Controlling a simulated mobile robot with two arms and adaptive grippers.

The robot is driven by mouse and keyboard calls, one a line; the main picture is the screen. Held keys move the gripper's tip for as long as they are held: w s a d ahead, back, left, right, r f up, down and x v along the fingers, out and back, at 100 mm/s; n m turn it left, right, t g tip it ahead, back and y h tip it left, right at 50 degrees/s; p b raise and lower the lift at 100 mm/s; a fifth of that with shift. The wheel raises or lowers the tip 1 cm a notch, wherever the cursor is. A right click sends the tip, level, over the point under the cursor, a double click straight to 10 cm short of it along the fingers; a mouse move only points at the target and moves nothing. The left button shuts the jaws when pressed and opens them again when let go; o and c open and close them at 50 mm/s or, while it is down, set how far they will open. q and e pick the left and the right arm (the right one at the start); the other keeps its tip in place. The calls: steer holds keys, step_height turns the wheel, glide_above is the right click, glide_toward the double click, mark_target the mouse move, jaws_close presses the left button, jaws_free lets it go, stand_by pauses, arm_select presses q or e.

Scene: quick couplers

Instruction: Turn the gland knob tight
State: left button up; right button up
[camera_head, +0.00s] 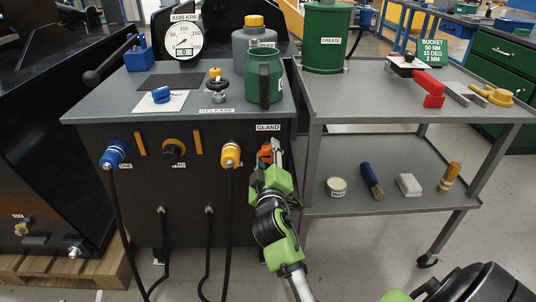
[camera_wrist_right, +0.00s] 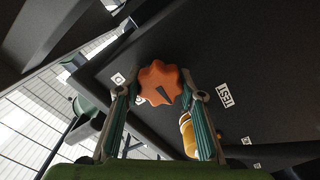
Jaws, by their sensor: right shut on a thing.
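The gland knob (camera_wrist_right: 160,83) is an orange-red lobed knob with a dark pointer mark on its face, on the dark front panel. In the head view the knob (camera_head: 264,155) shows in small part beneath the GLAND label, mostly hidden by my right gripper (camera_head: 270,157). In the right wrist view my right gripper (camera_wrist_right: 160,92) has its two teal-padded fingers on opposite sides of the knob, shut on it. The pointer's exact reading against the panel marks cannot be told. My left gripper is in neither view.
A yellow coupler (camera_head: 230,154) with a hose is left of the knob; a blue coupler (camera_head: 116,154) is farther left. The bench top (camera_head: 120,105) carries a gauge (camera_head: 183,37) and a green jug (camera_head: 263,77). A grey cart (camera_head: 420,106) stands at right.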

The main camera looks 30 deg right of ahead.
steer(key=shift+f, duration=0.1)
steer(key=o, duration=1.1)
